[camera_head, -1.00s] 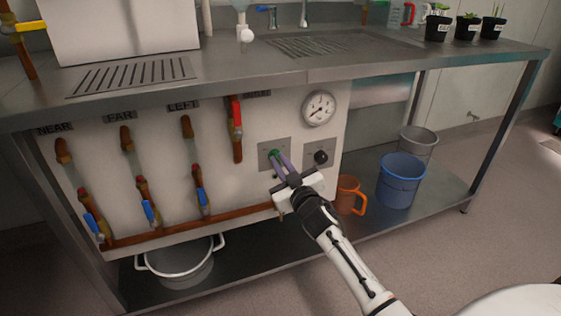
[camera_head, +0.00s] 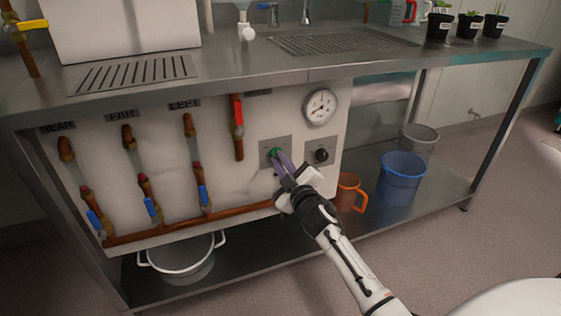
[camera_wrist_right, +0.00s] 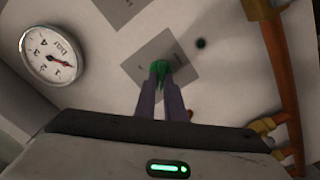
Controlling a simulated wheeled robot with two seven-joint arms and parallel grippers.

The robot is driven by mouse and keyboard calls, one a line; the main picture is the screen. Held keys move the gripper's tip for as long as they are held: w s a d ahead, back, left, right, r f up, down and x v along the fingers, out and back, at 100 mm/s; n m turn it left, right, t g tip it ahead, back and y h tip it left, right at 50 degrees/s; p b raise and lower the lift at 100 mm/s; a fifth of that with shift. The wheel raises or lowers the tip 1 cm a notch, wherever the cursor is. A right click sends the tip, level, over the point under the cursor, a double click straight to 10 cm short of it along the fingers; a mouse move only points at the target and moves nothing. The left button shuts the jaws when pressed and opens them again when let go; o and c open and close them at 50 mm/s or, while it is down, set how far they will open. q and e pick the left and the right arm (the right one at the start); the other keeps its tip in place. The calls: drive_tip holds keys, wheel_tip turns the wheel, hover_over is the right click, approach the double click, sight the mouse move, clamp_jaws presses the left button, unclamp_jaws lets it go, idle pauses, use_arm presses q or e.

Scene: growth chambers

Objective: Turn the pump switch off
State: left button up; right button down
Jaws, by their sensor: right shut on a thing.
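A green switch knob (camera_head: 273,153) sits on a grey square plate (camera_head: 264,146) on the white panel under the bench. My right gripper (camera_head: 278,157) is shut on this knob, its purple fingers reaching it from the lower right. In the right wrist view, the fingertips (camera_wrist_right: 159,80) lie on either side of the green knob (camera_wrist_right: 159,67), in front of the grey plate (camera_wrist_right: 180,50). The small writing on the plate is too small to read. The fingers hide part of the knob. My left gripper is not in view.
A second plate with a black knob (camera_head: 321,155) is just right of my gripper, below a round gauge (camera_head: 320,107). A red-handled valve (camera_head: 237,115) and copper pipes (camera_head: 150,230) are to the left. An orange jug (camera_head: 349,193) and blue bucket (camera_head: 400,179) stand on the lower shelf.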

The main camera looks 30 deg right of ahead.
drive_tip(key=c, duration=1.8)
unclamp_jaws()
drive_tip(key=shift+c, duration=0.2)
